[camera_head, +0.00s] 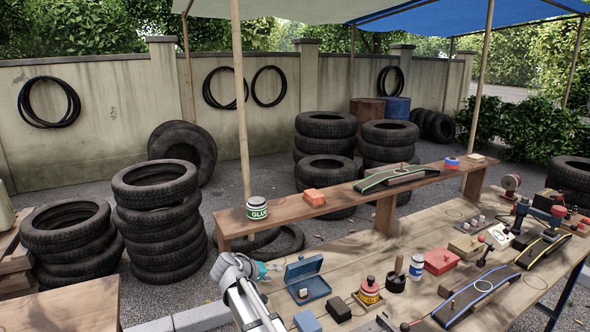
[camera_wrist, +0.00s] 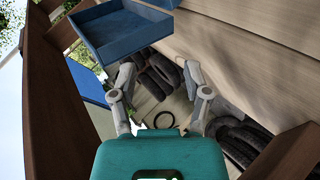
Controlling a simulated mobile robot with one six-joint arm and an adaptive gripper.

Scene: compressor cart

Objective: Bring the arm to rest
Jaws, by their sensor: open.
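My gripper (camera_head: 262,270) shows in the head view at the left end of the wooden workbench (camera_head: 345,253), beside an open blue box (camera_head: 306,281) with its lid raised. In the wrist view my gripper (camera_wrist: 160,98) has its two fingers spread apart with nothing between them. The blue box also shows in the wrist view (camera_wrist: 125,35), above the left finger. The head view does not show clearly whether the gripper touches the box.
Tyre stacks (camera_head: 157,220) stand behind.

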